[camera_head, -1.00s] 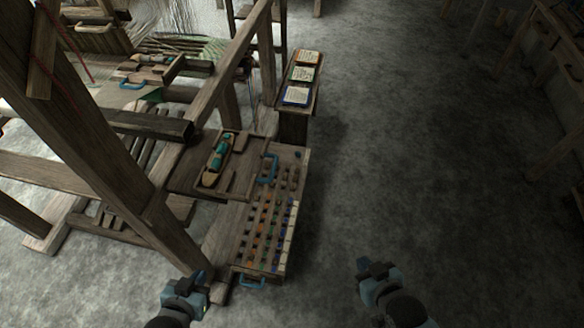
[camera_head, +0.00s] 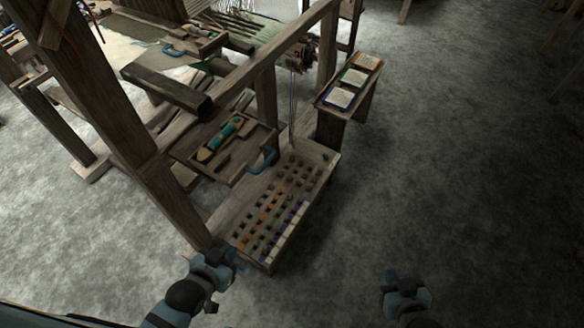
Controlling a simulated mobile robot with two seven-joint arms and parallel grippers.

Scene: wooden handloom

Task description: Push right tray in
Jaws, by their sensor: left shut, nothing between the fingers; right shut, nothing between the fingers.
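The right tray (camera_head: 219,172) is a shallow wooden tray sticking out from the loom's side, holding a wooden shuttle with teal thread (camera_head: 222,139). My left gripper (camera_head: 228,256) is shut and empty, at the near end of the spool rack and well short of the tray. I cannot tell whether it touches the rack. My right gripper (camera_head: 404,276) is shut and empty, over open floor to the right, far from the tray.
The spool rack (camera_head: 327,172), a wooden box with rows of coloured spools, stands beside and below the tray. A small stand (camera_head: 332,110) with several cards is behind it. A loom post (camera_head: 150,165) rises left of the tray. The grey floor at right is clear.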

